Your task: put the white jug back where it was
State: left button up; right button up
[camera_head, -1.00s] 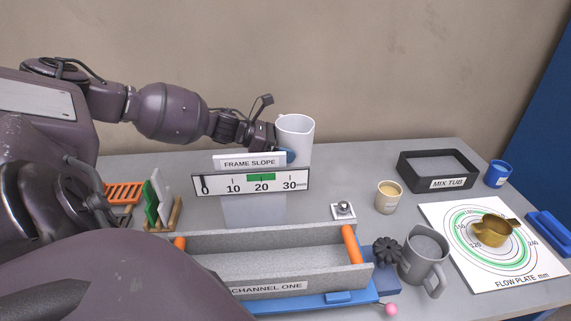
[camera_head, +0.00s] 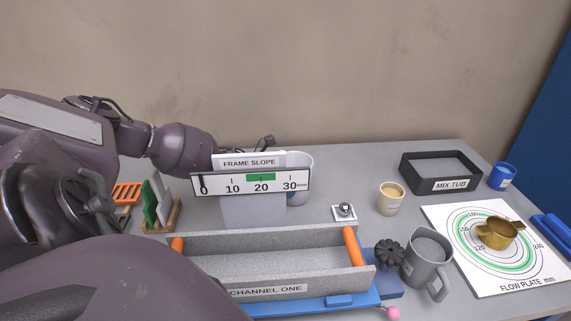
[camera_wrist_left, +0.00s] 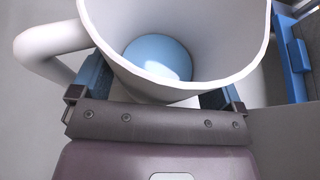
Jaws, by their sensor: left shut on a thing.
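The white jug (camera_head: 302,175) is upright behind the frame slope sign (camera_head: 250,181), which hides most of it in the head view. In the left wrist view the jug (camera_wrist_left: 255,45) fills the top of the picture, its handle to the left and something blue and rounded inside it. My left gripper (camera_wrist_left: 155,95) is shut on the jug, with a blue finger on either side of it. In the head view the sign hides this gripper. Whether the jug touches the table cannot be told. My right gripper is not in view.
In front of the sign lies the grey trough marked channel one (camera_head: 275,265). To the right stand a beige cup (camera_head: 390,198), a grey jug (camera_head: 426,262), a black mix tub (camera_head: 440,174) and a flow plate (camera_head: 490,282) with a brass cup (camera_head: 497,233). Table behind the beige cup is clear.

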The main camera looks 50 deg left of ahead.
pick_arm(q)
jog(key=shift+r, duration=0.1)
jog(key=o, duration=0.8)
jog(key=shift+c, duration=0.2)
jog(key=shift+s, duration=0.15)
jog(key=p+v, duration=0.1)
jog(key=v, duration=1)
jog(key=shift+s+a+r+p, duration=0.15)
jog(key=shift+s+a+p, duration=0.1)
jog(key=shift+a+p, duration=0.1)
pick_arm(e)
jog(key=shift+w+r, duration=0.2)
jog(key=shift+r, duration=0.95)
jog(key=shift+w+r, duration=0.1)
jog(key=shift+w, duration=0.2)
